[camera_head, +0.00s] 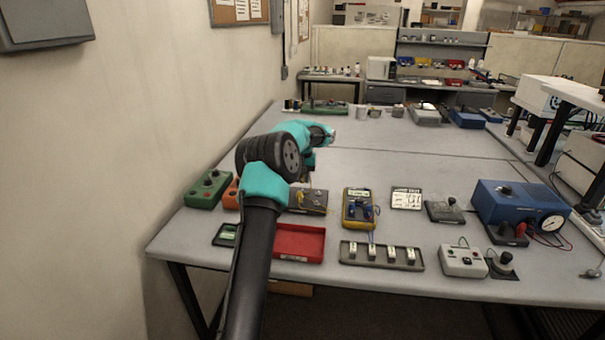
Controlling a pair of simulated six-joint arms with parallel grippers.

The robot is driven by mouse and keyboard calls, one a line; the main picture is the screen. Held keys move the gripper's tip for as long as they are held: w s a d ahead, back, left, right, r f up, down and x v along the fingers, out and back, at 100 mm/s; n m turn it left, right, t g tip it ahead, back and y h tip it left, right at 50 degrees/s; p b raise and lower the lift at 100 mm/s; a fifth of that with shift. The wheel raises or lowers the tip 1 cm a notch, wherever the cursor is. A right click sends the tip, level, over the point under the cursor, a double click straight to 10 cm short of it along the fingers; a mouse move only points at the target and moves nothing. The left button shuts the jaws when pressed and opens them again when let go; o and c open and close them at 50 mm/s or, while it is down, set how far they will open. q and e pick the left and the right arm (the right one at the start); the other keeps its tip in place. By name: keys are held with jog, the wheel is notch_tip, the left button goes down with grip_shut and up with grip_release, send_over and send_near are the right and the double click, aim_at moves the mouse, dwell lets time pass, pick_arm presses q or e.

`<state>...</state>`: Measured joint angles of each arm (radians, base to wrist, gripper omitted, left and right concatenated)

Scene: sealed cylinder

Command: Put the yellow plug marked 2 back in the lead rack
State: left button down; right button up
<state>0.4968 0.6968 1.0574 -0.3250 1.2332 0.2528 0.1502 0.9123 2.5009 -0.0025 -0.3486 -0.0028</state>
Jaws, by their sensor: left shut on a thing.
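My left arm reaches over the table, and its left gripper (306,177) points down behind my own dark joint, just above a dark box (308,201). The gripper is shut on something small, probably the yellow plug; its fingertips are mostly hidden. Thin yellow lines show at the box beneath it. The number 2 cannot be read. A long grey rack (347,258), probably the lead rack, lies near the front edge with several pale upright pieces in it. My right gripper is not in view.
A red tray (300,243) lies left of the rack. A yellow meter (359,207) stands behind the rack, with a blue gauge box (520,205) at right. Green (208,189) and orange boxes stand left of my arm. The table's middle is clear.

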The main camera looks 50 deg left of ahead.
aim_at(303, 183)
pick_arm(q)
jog(key=shift+f, duration=1.5)
jog(key=shift+f, duration=0.5)
dwell(0.9)
jog(key=c, duration=0.9)
grip_release()
jog(key=shift+o, duration=0.2)
notch_tip(303, 183, up, 17)
jog(key=shift+r, duration=0.2)
